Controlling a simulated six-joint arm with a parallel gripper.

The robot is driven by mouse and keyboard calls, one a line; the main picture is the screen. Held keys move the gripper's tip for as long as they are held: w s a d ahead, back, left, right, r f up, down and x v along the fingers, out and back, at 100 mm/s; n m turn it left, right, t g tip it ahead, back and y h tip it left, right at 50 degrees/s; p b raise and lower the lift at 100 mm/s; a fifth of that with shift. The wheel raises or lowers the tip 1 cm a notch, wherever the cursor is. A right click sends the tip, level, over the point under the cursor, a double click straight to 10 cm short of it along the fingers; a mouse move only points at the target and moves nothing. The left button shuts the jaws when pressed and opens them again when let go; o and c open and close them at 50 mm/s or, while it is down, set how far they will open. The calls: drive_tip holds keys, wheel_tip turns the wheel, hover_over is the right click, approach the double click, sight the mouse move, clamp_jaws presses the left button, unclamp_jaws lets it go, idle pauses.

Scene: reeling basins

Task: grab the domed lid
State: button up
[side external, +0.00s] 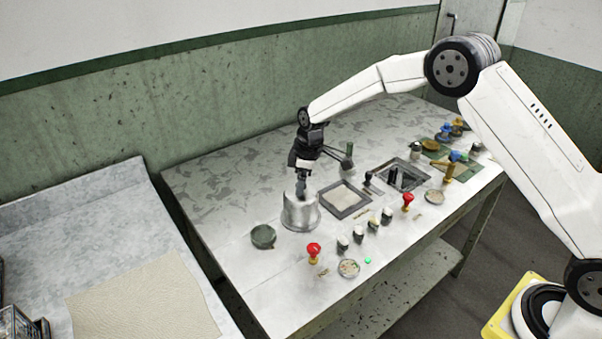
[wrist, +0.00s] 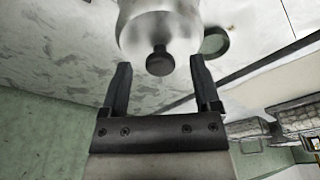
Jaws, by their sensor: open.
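The domed lid (wrist: 150,30) is a silvery metal dome with a dark knob (wrist: 160,60) on top. In the wrist view it is at the top centre, with the knob between the two open fingers of my gripper (wrist: 159,82). In the side view the lid sits on a silvery metal pot (side external: 299,216) on the table, and my gripper (side external: 301,190) is just above it, pointing down. The gripper hides part of the lid and knob there. I cannot tell whether the fingers touch the knob.
A dark green bowl (side external: 263,237) stands close left of the pot, and a framed tray (side external: 345,199) lies to its right. A red-topped stamp (side external: 314,252), several small cups and a dish (side external: 348,268) stand toward the front edge.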

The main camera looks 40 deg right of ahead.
clamp_jaws()
drive_tip(key=shift+r, duration=0.1)
idle(0.4)
wheel_tip(320, 180, up, 10)
idle(0.6)
idle(0.5)
